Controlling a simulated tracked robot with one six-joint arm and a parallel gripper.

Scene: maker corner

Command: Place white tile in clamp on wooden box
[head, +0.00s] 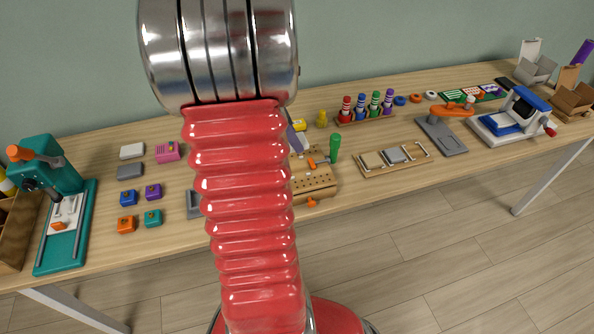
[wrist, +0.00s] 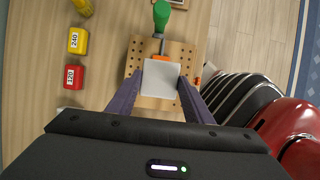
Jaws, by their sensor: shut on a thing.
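My gripper (wrist: 160,84) has its two purple fingers closed on the left and right edges of the white tile (wrist: 161,77) in the wrist view. The tile is over the perforated wooden box (wrist: 185,53), which also shows in the head view (head: 316,184). The tile's far edge is close to the orange part of the clamp (wrist: 161,57); I cannot tell whether they touch. The clamp's green handle (wrist: 161,15) points away from my gripper, and stands up in the head view (head: 336,148). There my arm hides the tile and most of my gripper.
A red block (wrist: 75,77) and a yellow block (wrist: 76,41) lie left of the box. A wooden tray with tiles (head: 418,160) sits right of it in the head view. A teal drill press (head: 62,177) and small coloured blocks (head: 152,218) occupy the left side.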

